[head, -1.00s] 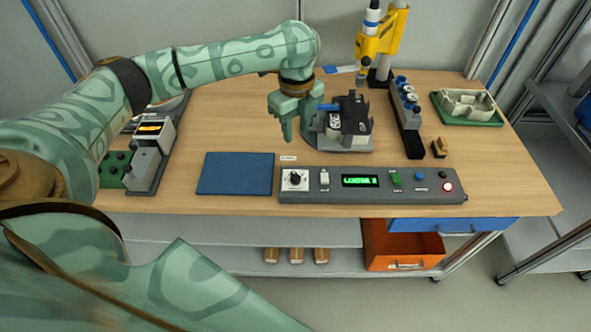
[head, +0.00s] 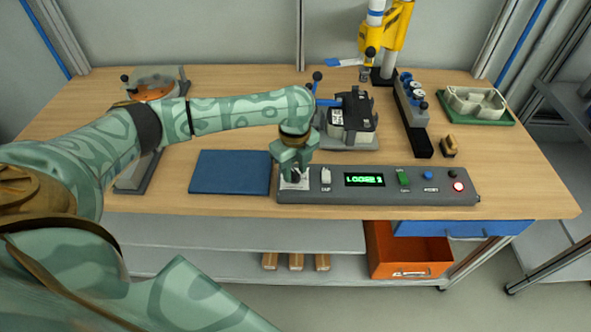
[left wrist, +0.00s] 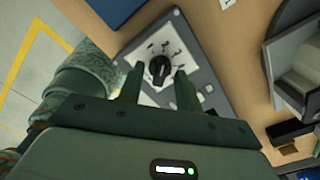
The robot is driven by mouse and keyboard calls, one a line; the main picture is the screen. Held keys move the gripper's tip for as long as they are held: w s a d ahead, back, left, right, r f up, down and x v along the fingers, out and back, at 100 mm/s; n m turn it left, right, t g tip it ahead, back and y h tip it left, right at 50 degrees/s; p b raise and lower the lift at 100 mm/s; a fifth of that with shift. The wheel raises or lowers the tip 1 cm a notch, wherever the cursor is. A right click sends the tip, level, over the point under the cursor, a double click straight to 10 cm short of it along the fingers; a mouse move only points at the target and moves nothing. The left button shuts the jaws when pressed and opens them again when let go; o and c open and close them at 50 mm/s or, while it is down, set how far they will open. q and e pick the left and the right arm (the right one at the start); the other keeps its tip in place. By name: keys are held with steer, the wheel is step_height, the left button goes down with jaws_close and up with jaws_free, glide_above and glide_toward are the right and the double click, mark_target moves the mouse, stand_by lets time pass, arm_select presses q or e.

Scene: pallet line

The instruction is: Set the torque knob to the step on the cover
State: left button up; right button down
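The torque knob (left wrist: 160,68) is black with a light pointer mark, on a white dial plate (left wrist: 149,48) with printed steps. In the left wrist view the fingers of my left gripper (left wrist: 159,76) stand apart, one on each side of the knob, with gaps showing. In the head view my left gripper (head: 293,176) points down over the left end of the grey control panel (head: 330,198) and mostly hides the knob. The green display (head: 364,180) seems to read LOOSE 1. A dark-topped unit (head: 352,112) sits in a fixture behind; its label is too small to read. My right gripper is not in view.
A blue mat (head: 230,172) lies left of the panel. A white switch (head: 326,176), a green switch (head: 403,177) and a lit round button (head: 458,187) are on the panel.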

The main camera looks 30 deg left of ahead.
arm_select(q)
jaws_close()
steer(key=shift+r+m+p, duration=0.15)
steer(key=shift+m+p, duration=0.25)
steer(key=shift+p, duration=0.3)
steer(key=shift+m+p, duration=1.85)
steer(key=shift+m, duration=0.35)
steer(key=shift+m+p, duration=0.5)
steer(key=shift+m, duration=0.7)
